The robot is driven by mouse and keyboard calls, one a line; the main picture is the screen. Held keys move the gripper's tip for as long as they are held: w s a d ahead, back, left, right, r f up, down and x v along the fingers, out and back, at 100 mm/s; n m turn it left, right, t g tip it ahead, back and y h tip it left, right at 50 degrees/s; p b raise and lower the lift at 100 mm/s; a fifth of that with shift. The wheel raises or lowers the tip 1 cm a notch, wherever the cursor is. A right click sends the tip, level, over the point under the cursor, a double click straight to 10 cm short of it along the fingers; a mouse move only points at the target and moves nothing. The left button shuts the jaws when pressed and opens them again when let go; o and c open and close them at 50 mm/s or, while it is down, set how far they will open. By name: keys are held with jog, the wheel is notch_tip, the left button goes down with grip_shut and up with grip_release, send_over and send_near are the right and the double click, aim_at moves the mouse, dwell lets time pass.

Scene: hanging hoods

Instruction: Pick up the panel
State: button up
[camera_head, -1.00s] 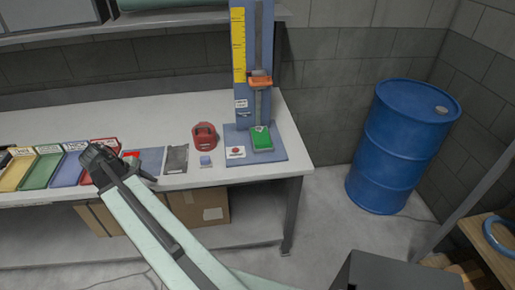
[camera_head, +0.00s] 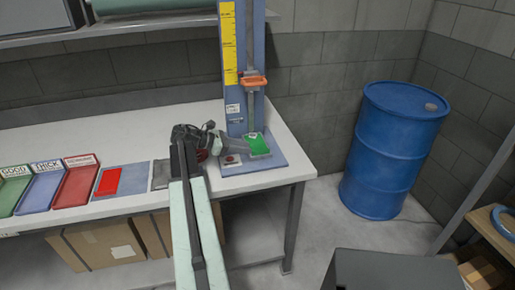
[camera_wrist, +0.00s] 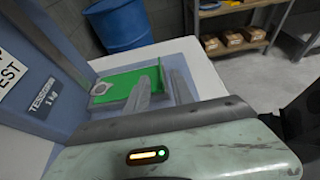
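A green panel (camera_head: 257,145) lies on the blue base of the upright test stand (camera_head: 240,85). In the wrist view the green panel (camera_wrist: 118,88) lies flat, with a pale round mark at its left end. My gripper (camera_head: 238,147) is at the panel's left side in the head view. In the wrist view the gripper (camera_wrist: 163,88) has its two fingers apart, one overlapping the panel's near right part. I cannot tell whether they touch it. A red panel (camera_head: 108,181) lies on a blue mat (camera_head: 130,178) to the left.
Labelled green, blue and red trays (camera_head: 75,187) stand left on the white bench (camera_head: 60,135). An orange slider (camera_head: 253,82) sits on the stand above the panel. A blue barrel (camera_head: 392,150) stands on the floor to the right. Cardboard boxes (camera_head: 95,243) sit beneath the bench.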

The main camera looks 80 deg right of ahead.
aim_at(257, 144)
jog(key=shift+s+d+f, duration=0.1)
jog(key=shift+s+f, duration=0.15)
jog(key=b+x, duration=0.2)
jog(key=x, duration=0.2)
jog(key=shift+s+d+f, duration=0.1)
jog(key=shift+s+f, duration=0.05)
jog(key=shift+f, duration=0.1)
jog(key=shift+r, duration=0.1)
grip_shut()
dwell(0.9)
